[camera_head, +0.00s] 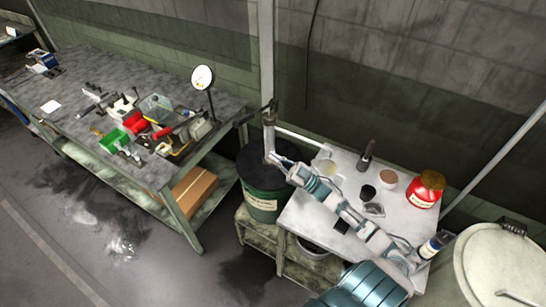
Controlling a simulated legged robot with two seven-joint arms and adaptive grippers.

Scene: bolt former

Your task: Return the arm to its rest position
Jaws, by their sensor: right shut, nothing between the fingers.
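My right arm (343,208) reaches from the lower right across the white-topped table toward the upper left. Its wrist bends upward in front of the pale vertical post. My right gripper (268,108), small and dark, is at the end of this wrist, above the dark green drum. It is shut and empty, and looks clear of the drum and table. The fingers are too small to make out in detail. My left gripper is not in view.
A dark green drum (264,202) stands below the wrist. The white-topped table (309,214) holds a red container (427,190) and several small items. A cluttered workbench (85,120) with a round gauge (202,77) is at left. A pale drum (490,265) stands at right. Floor is open at lower left.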

